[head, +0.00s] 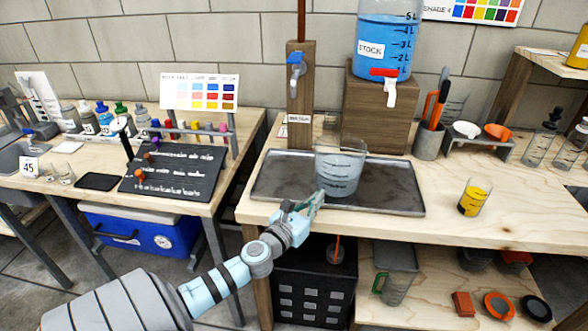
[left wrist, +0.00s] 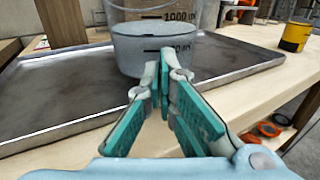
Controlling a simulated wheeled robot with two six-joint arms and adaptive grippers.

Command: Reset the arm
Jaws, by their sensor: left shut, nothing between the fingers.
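My left arm comes in from the lower left of the head view. Its gripper (head: 312,203) is shut and empty, at the front edge of the metal tray (head: 400,195), just in front of a clear beaker (head: 340,170). The wrist view shows the green-padded fingers (left wrist: 166,88) converging at the tips, with the beaker (left wrist: 155,45) upright on the tray (left wrist: 40,100) beyond them. I cannot tell whether the fingertips touch the beaker. My right gripper is not in view.
A blue stock tank (head: 385,40) with a red tap stands on a wooden block (head: 375,115) behind the tray. A small container of yellow liquid (head: 473,197) is to the right. A dark board (head: 175,172) lies on the left table. The front shelf holds a pitcher (head: 396,272).

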